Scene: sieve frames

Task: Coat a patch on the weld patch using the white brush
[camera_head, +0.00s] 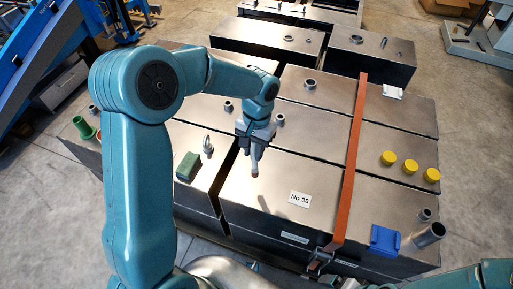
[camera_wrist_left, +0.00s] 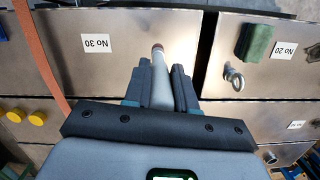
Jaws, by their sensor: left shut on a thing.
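My left gripper (camera_head: 257,146) is over the metal box lid marked No 30, near the lid's left edge. It is shut on the white brush (camera_head: 255,164), which points downward with a brown tip. In the left wrist view the brush (camera_wrist_left: 161,85) stands between the two fingers of my left gripper (camera_wrist_left: 160,88), its brown tip beyond them. The tip is close above the lid; I cannot tell whether it touches. I cannot make out a distinct weld patch on the bare metal. My right gripper is not in view.
An orange strap (camera_head: 350,165) crosses the boxes. A green block (camera_head: 187,167) and a ring bolt (camera_head: 208,144) stand on the left box. Several yellow caps (camera_head: 410,166), a blue block (camera_head: 385,240) and a pipe stub (camera_head: 430,234) are at right. The No 30 label (camera_head: 300,198) lies on bare lid.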

